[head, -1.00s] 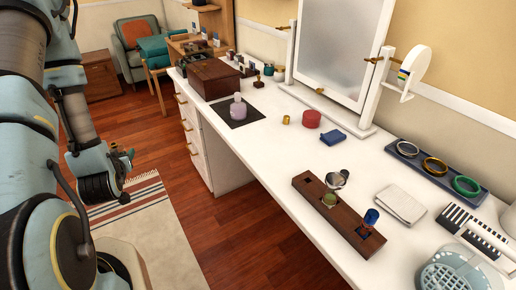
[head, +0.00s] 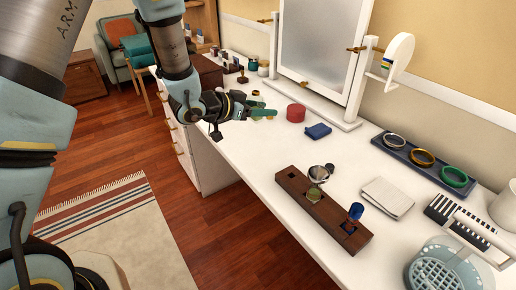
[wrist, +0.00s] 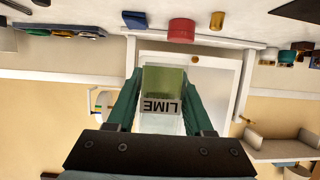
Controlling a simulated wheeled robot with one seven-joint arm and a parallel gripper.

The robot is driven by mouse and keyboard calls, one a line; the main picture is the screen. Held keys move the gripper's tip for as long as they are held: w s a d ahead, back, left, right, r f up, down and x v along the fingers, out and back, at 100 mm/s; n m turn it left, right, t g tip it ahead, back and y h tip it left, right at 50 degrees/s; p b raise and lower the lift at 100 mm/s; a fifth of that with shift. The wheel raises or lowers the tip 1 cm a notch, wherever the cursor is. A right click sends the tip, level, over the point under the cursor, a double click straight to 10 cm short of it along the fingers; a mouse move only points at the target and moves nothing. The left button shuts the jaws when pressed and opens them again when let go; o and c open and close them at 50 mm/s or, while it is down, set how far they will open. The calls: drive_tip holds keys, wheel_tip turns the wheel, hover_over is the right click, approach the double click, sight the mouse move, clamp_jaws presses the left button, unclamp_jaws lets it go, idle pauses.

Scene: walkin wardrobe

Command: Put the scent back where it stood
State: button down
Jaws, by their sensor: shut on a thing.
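My gripper (head: 268,112) is over the far part of the white dressing table, in front of the mirror. In the wrist view its green fingers (wrist: 160,100) are shut on a green bottle labelled LIME (wrist: 164,85), whose lettering reads upside down there. In the head view the bottle is mostly hidden by the gripper. A dark wooden rack (head: 333,222) stands near the table's front edge.
The mirror (head: 322,50) stands behind my gripper. A red round box (head: 296,112) and blue box (head: 318,131) lie beside it. A folded cloth (head: 388,197), bangle tray (head: 402,152) and blue basket (head: 448,268) are to the right. White tabletop is clear left of the rack.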

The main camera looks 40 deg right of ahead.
hover_over(265, 145)
drive_tip(key=shift+g, duration=0.3)
wheel_tip(265, 145, down, 5)
drive_tip(key=shift+r+p, duration=0.15)
drive_tip(key=shift+p, duration=0.3)
drive_tip(key=shift+w+f+p, duration=0.1)
drive_tip(key=shift+f+p, duration=0.25)
drive_tip(key=shift+f, duration=2.25)
drive_tip(key=shift+f, duration=0.2)
drive_tip(key=shift+c, duration=1.4)
unclamp_jaws()
drive_tip(key=shift+r, duration=0.1)
